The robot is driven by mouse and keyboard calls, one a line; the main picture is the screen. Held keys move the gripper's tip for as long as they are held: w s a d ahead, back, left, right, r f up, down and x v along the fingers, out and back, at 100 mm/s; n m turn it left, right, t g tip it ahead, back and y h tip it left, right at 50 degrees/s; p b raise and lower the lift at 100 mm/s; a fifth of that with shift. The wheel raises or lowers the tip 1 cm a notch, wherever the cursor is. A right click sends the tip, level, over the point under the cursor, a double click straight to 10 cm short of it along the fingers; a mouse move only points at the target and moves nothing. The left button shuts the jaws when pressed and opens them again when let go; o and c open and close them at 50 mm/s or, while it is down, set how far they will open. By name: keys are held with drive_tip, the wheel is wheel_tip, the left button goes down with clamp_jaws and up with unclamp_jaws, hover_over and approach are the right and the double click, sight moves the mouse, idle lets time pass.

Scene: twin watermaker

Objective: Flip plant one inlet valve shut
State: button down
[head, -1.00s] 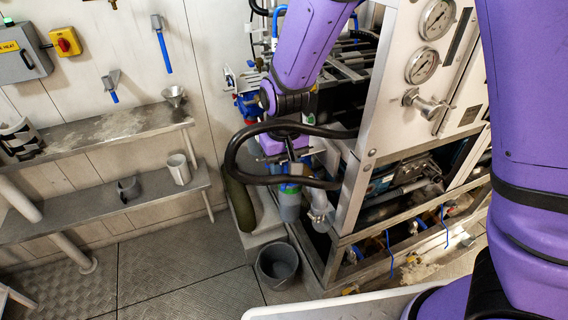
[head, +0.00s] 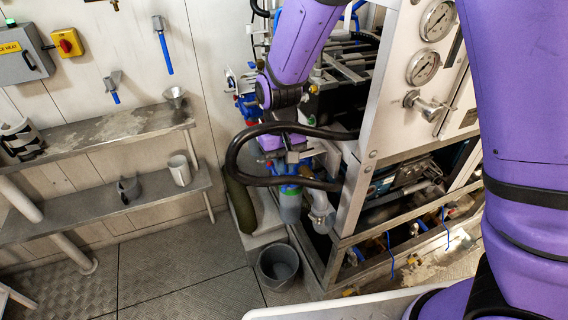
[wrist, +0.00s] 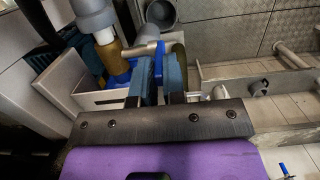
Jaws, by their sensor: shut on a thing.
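My gripper (wrist: 160,72) has its two blue-grey fingers close together at the inlet fittings in the wrist view. They are shut on a narrow blue valve handle (wrist: 159,49), of which only a small part shows between the fingertips. A metal pipe stub lies across just beyond the fingers, beside a brass-coloured fitting (wrist: 111,54). In the head view, my gripper (head: 291,160) points down at the left front corner of the watermaker frame, above a grey filter bowl (head: 290,208) with a blue top. The exact angle of the handle is hidden there.
A thick black hose (head: 232,155) loops around the front of my gripper. A grey bucket (head: 277,266) stands on the floor below. The white panel with gauges (head: 422,66) rises at right. Metal shelves (head: 110,205) line the left wall; the floor between is clear.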

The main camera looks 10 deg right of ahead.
drive_tip(key=c, duration=1.2)
unclamp_jaws()
wheel_tip(320, 180, up, 11)
drive_tip(key=w, duration=0.1)
drive_tip(key=shift+w+a+f, duration=0.15)
drive_tip(key=shift+w+a, duration=0.1)
